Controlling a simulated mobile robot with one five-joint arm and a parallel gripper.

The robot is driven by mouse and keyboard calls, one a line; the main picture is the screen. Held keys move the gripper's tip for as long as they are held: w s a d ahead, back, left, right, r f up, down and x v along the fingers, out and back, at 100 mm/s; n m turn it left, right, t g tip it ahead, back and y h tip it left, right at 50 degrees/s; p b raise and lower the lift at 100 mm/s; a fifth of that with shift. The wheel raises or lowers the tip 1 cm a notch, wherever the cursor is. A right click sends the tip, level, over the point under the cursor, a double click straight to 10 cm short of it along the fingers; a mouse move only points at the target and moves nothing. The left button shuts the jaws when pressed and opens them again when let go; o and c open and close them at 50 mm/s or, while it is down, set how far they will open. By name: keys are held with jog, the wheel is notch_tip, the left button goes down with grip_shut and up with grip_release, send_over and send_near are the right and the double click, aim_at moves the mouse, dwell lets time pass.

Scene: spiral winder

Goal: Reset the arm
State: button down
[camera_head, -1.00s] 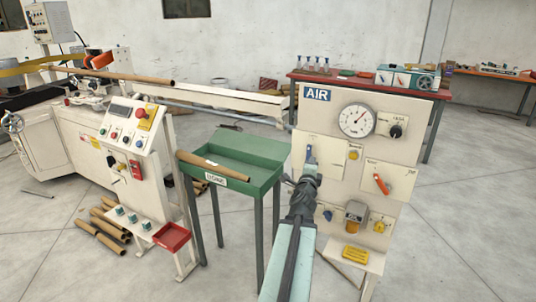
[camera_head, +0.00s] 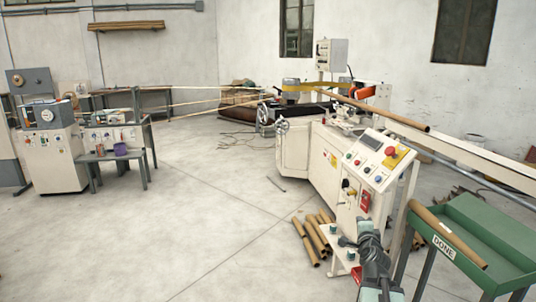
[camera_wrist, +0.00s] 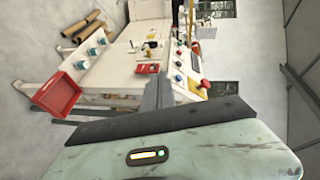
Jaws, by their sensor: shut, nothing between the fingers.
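My gripper (camera_head: 366,228) is in the lower right of the head view, in front of the white winder control console (camera_head: 372,160). In the wrist view my gripper (camera_wrist: 165,95) shows as dark fingers, closed together with nothing between them. Its tips point toward the console, which appears turned on its side there. I cannot tell how far the tips are from the console. My arm hides part of the console's lower shelf in the head view.
The green DONE table (camera_head: 480,228) holds a brown tube at the right. Several tubes (camera_head: 318,238) lie on the floor left of the console. A red tray (camera_wrist: 57,93) shows in the wrist view. A grey-white machine (camera_head: 55,160) stands far left. The middle floor is clear.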

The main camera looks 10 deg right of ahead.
jog(key=w+a+f+n+y, duration=0.2)
jog(key=a+n, duration=0.1)
jog(key=a, duration=0.5)
jog(key=w+a+f+n+y, duration=0.2)
jog(key=w+a, duration=0.1)
jog(key=a, duration=0.4)
jog(key=s+a+f+n+g+y, duration=0.2)
jog(key=a+f+n+g, duration=0.25)
jog(key=a, duration=0.75)
jog(key=s+a+f+n+g+y, duration=0.25)
jog(key=a+f+n, duration=0.3)
jog(key=a, duration=0.55)
jog(key=s+d+f+n+g+h+p, duration=0.1)
jog(key=s+f+n+g, duration=0.25)
jog(key=s, duration=0.45)
jog(key=s+d+f+n+g+h, duration=0.1)
jog(key=s+f+n+g, duration=0.15)
jog(key=s+g, duration=0.35)
notch_tip(320, 180, up, 14)
jog(key=s+t+p, duration=0.1)
jog(key=p, duration=1.2)
jog(key=shift+f+t, duration=0.1)
jog(key=shift+t, duration=0.15)
